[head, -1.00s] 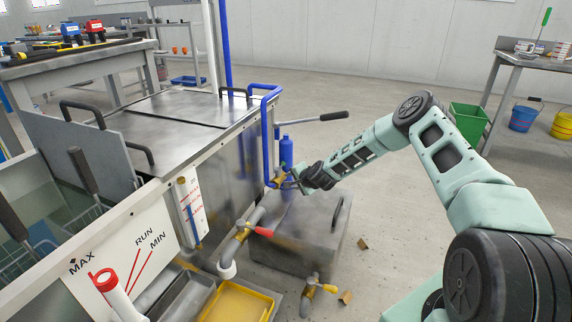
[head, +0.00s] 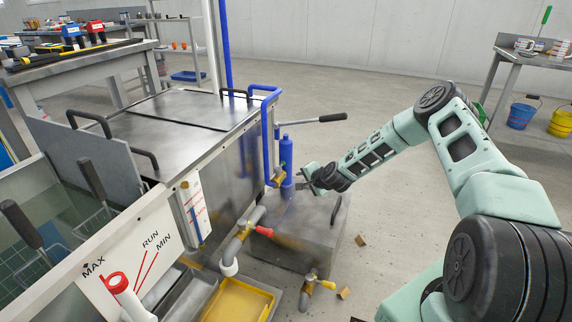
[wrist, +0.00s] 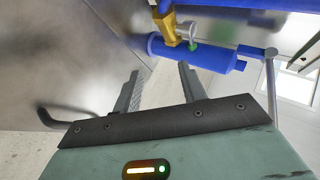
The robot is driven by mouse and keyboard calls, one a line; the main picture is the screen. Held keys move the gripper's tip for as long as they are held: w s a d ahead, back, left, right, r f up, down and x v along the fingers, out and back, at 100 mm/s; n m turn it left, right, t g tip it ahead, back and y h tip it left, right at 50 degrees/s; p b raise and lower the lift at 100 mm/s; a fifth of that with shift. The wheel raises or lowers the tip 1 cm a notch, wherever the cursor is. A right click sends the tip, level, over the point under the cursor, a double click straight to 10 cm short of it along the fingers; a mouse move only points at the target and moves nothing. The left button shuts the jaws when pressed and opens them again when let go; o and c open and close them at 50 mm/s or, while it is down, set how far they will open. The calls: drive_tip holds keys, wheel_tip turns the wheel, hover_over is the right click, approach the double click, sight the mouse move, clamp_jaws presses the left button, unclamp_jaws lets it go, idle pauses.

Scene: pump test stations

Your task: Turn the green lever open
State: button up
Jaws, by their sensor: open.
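A brass valve (head: 279,177) sits on the blue pipe at the tank's right corner, beside an upright blue cylinder (head: 287,155). In the wrist view the brass valve (wrist: 169,25) is at the top, with a small green part (wrist: 193,46) next to it against the blue cylinder (wrist: 205,55). This green part looks like the lever, seen nearly end-on; I cannot make it out in the head view. My gripper (head: 303,178) is just right of the valve, apart from it. In the wrist view my gripper (wrist: 158,88) has its fingers apart with nothing between them.
A steel box (head: 300,235) with a handle stands below my gripper. A red-handled valve (head: 263,231) and a yellow-handled valve (head: 327,284) are lower down. The steel tank (head: 185,115) is to the left. A pump handle (head: 332,117) sticks out behind. Open floor lies to the right.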

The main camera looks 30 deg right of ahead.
drive_tip(key=shift+d+p+v, duration=0.2)
drive_tip(key=shift+p+v, duration=0.45)
drive_tip(key=shift+v, duration=0.55)
drive_tip(key=shift+d+p+v, duration=0.2)
drive_tip(key=shift+p+v, duration=0.45)
drive_tip(key=shift+v, duration=0.5)
drive_tip(key=shift+s+f, duration=0.1)
drive_tip(key=shift+f, duration=0.05)
drive_tip(key=p+v, duration=0.4)
drive_tip(key=v, duration=1.3)
drive_tip(key=shift+s, duration=0.2)
